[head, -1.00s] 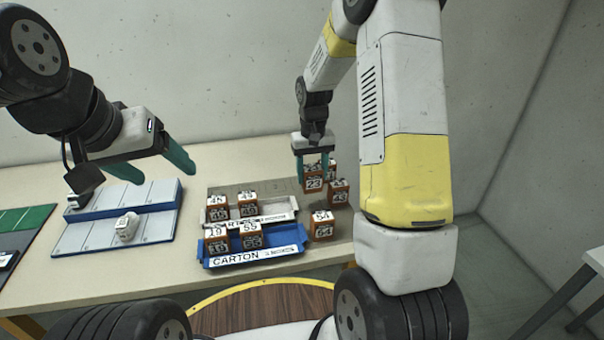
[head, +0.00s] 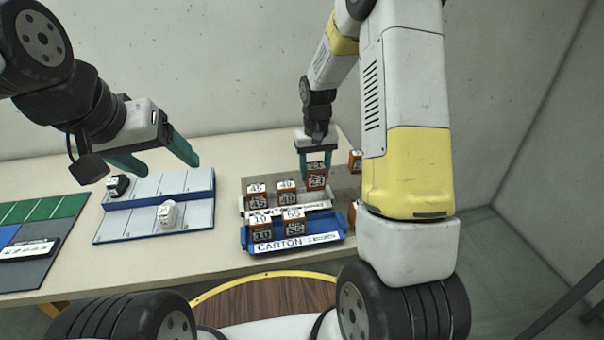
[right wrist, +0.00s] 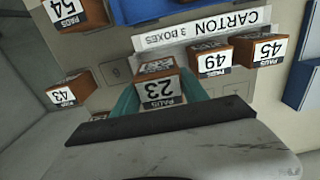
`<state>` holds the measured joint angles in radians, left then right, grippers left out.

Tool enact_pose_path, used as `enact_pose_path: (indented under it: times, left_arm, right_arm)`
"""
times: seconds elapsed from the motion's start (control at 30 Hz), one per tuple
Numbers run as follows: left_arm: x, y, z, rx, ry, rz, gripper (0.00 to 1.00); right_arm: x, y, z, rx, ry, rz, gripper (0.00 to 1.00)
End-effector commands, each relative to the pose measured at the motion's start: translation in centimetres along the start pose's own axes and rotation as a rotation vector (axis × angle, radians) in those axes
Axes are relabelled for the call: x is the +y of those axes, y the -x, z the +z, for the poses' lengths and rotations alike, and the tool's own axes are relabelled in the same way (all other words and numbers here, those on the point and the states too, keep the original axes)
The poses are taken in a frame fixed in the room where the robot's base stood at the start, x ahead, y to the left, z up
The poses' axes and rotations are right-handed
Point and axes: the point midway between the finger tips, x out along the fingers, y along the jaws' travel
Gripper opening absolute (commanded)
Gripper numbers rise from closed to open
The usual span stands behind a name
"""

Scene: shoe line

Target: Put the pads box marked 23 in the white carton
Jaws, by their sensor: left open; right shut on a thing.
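The orange-brown pads box marked 23 (head: 316,182) is in my right gripper (head: 316,165), which is shut on it. The 23 label shows clearly in the right wrist view (right wrist: 160,92). The white carton (head: 322,205) stands behind the blue one; two boxes marked 45 (right wrist: 264,50) and 49 (right wrist: 212,60) sit in its left and middle. The held box is at the carton's right end, in line with those two and apparently above the floor of the carton; its exact height is unclear. My left gripper (head: 170,166) is open and empty above the blue-and-grey rack.
The blue carton (head: 335,236) in front holds two boxes. Loose boxes marked 43 (right wrist: 62,96) and 54 (right wrist: 75,12) stand to the cartons' right, partly behind my right arm in the head view. The rack (head: 110,228) with a white item (head: 168,214) lies left.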

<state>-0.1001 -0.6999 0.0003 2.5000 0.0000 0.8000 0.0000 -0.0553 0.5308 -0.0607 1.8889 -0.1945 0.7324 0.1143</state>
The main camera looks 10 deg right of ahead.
Motion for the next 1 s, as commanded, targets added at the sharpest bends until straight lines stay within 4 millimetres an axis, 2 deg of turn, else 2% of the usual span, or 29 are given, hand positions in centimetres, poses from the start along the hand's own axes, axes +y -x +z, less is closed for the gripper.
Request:
enact_pose_path:
  times: [0.27, 0.43, 0.8, 0.83, 0.93, 1.0]
  left_arm:
    - [0.0, 0.0, 0.0, 0.000, 0.000, 0.000, 0.73]
    - [0.0, 0.0, 0.0, 0.000, 0.000, 0.000, 0.73]
    - [0.0, 0.0, 0.0, 0.000, 0.000, 0.000, 0.73]
    - [0.0, 0.0, 0.0, 0.000, 0.000, 0.000, 0.73]
    - [0.0, 0.0, 0.0, 0.000, 0.000, 0.000, 0.73]
    - [0.0, 0.0, 0.0, 0.000, 0.000, 0.000, 0.73]
  right_arm:
    - [0.0, -2.6, 0.1, -0.002, 0.000, 0.000, 0.09]
    - [-0.1, -4.9, 0.0, -0.001, 0.000, 0.000, 0.09]
    - [0.0, -5.4, 0.0, 0.000, 0.000, 0.000, 0.09]
    - [0.0, -5.4, 0.0, 0.000, 0.000, 0.000, 0.55]
    - [0.0, -5.4, 0.0, 0.001, 0.000, 0.000, 0.73]
    - [0.0, -5.4, 0.0, 0.001, 0.000, 0.000, 0.73]
